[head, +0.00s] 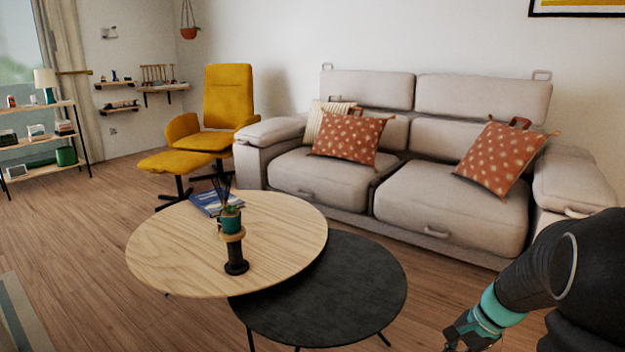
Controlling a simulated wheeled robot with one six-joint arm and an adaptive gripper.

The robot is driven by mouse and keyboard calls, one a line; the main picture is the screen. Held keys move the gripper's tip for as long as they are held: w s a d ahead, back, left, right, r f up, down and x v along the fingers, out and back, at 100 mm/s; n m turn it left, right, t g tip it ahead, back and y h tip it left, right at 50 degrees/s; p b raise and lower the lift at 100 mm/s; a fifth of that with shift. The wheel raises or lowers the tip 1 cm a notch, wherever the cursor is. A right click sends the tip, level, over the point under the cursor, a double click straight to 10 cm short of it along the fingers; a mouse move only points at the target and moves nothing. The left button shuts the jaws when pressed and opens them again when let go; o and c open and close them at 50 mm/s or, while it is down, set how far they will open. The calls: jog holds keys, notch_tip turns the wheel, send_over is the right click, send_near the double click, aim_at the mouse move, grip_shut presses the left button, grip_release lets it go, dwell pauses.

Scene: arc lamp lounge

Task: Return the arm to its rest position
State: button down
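My gripper (462,336) shows at the lower right edge of the head view, on the end of my dark arm with a teal band. It points down and to the left, to the right of the round black table (345,285). Its fingertips are small and partly cut off by the bottom edge, so I cannot tell whether it is open or shut. I see nothing hanging from it.
A grey sofa (450,208) stands behind. A yellow chair (228,95) and footstool (175,163) stand at back left.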

jog(key=s+a+r+n+t+h+p, duration=0.1)
jog(key=s+a+r+n+t+h, duration=0.1)
jog(key=s+a+r+n, duration=0.4)
jog(key=s+a+r+n+t+h+p, duration=0.1)
jog(key=s+a+r+n+h, duration=0.1)
jog(key=s+a+r+n, duration=0.5)
jog(key=s+r, duration=0.5)
jog(key=shift+t, duration=0.4)
jog(key=shift+a, duration=0.1)
